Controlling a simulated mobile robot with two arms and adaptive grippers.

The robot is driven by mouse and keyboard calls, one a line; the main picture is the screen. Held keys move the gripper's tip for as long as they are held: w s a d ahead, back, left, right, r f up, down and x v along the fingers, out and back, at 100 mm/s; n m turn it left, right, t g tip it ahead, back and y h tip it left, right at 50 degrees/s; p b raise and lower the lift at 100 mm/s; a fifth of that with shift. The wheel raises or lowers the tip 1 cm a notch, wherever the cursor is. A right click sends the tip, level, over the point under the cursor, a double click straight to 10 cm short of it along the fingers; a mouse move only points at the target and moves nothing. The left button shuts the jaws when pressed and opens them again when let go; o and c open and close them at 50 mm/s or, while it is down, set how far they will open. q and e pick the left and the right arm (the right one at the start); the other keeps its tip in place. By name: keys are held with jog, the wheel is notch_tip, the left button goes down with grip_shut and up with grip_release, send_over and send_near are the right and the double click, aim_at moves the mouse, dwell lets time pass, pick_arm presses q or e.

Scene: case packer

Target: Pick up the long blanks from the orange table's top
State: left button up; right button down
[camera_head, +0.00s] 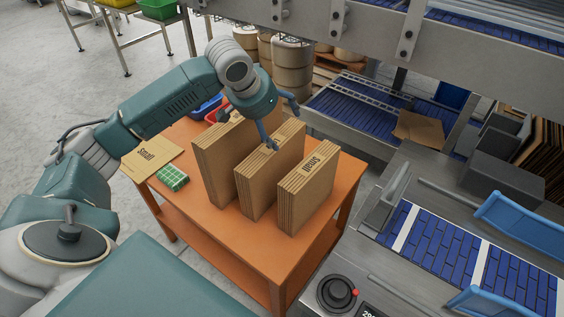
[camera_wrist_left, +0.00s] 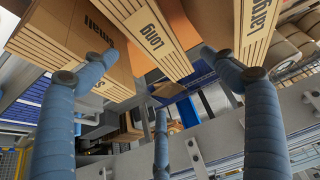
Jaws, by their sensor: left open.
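Three upright stacks of brown cardboard blanks stand on the orange table (camera_head: 262,262). The middle stack, the long blanks (camera_head: 258,188), shows in the left wrist view with the label "Long" (camera_wrist_left: 150,38), between the fingers. My left gripper (camera_head: 274,143) is open, right at the top of this stack in the head view. Its blue fingers (camera_wrist_left: 158,75) are spread on both sides of the stack in the wrist view. I cannot tell whether they touch it. The gripper and arm hide part of the stack's top and label. My right gripper is not in view.
The small stack (camera_head: 305,198) stands close on the right, the large stack (camera_head: 213,168) close on the left. A flat "Small" piece (camera_head: 150,160), a green packet (camera_head: 172,178) and a red bin (camera_head: 218,114) are also on the table. A blue conveyor (camera_head: 450,250) runs at right.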

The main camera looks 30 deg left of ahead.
pick_arm(q)
send_over(282, 156)
jog(key=s+a, duration=0.2)
notch_tip(282, 156, down, 6)
jog(key=shift+d+f+p, duration=0.1)
jog(key=shift+p, duration=0.35)
jog(key=shift+x, duration=1.1)
jog(key=shift+w+f, duration=0.1)
jog(key=shift+f, duration=0.1)
jog(key=p+x, duration=0.1)
jog(key=x, duration=0.4)
jog(key=shift+w+d+f, duration=0.1)
jog(key=shift+w+f, duration=0.05)
jog(key=shift+f, duration=0.1)
jog(key=shift+w+f, duration=0.15)
jog(key=shift+f, duration=0.05)
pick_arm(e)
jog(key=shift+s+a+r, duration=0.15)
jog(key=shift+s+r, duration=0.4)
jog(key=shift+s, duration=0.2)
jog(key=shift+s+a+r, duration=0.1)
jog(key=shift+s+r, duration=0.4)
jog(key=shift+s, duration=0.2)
pick_arm(q)
jog(key=shift+f+p, duration=0.2)
jog(key=shift+p, duration=0.2)
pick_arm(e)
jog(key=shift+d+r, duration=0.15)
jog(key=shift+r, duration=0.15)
